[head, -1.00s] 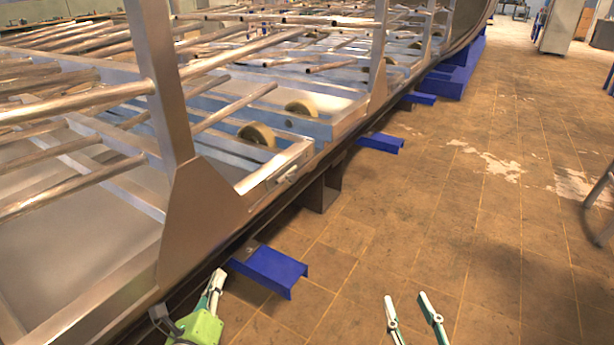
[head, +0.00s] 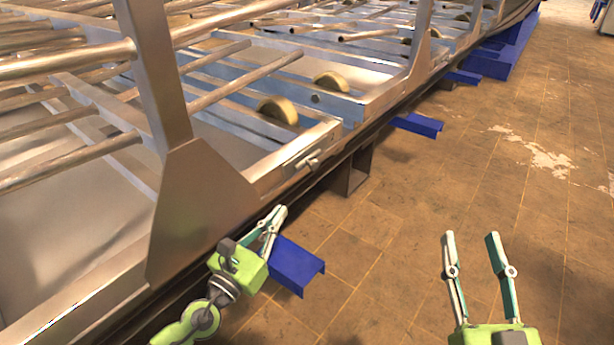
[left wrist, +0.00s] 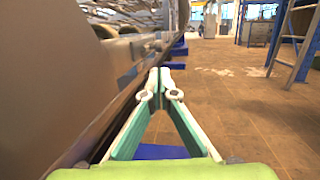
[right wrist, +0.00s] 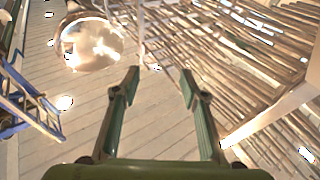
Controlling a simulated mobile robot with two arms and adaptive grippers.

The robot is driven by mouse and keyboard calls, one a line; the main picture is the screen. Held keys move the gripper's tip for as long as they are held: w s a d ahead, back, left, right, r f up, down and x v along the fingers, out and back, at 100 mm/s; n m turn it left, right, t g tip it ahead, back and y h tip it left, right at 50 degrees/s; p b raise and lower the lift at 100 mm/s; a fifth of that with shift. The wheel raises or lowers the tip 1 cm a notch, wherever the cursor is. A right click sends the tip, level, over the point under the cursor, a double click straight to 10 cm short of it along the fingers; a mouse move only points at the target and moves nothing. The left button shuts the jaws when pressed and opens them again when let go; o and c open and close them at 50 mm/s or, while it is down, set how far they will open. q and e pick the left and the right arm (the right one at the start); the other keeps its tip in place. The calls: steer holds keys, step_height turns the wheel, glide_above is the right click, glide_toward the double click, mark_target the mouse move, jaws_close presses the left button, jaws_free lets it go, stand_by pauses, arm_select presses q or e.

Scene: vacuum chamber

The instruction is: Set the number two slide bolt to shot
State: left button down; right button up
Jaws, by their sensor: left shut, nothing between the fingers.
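A small metal slide bolt (head: 308,161) sits on the side rail (head: 285,168) of the metal frame in the head view. No number on it is legible, and I cannot tell its position. My left gripper (head: 280,211) is shut and empty, below and slightly left of the bolt in the picture, apart from it. Its closed fingertips also show in the left wrist view (left wrist: 161,77), pointing along the frame's side. My right gripper (head: 470,238) is open and empty over the floor, well right of the frame. It also shows open in the right wrist view (right wrist: 159,73).
A flared upright post (head: 195,205) stands on the frame left of the bolt. A blue bracket (head: 295,266) juts out beneath my left gripper, and another blue bracket (head: 418,124) lies farther along. The tiled floor (head: 400,200) to the right is clear.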

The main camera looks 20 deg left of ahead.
arm_select(q)
steer(key=p, duration=0.2)
glide_toward(317, 168)
steer(key=x, duration=0.4)
steer(key=shift+w+a+r, duration=0.25)
steer(key=shift+w+r, duration=0.05)
steer(key=shift+w, duration=0.1)
steer(key=shift+w+d, duration=0.1)
steer(key=shift+w, duration=0.4)
arm_select(e)
step_height(317, 168, down, 10)
steer(key=d+g+h, duration=0.1)
steer(key=g, duration=0.4)
steer(key=shift+w+r+h, duration=0.15)
steer(key=shift+h, duration=0.15)
steer(key=shift+d, duration=0.1)
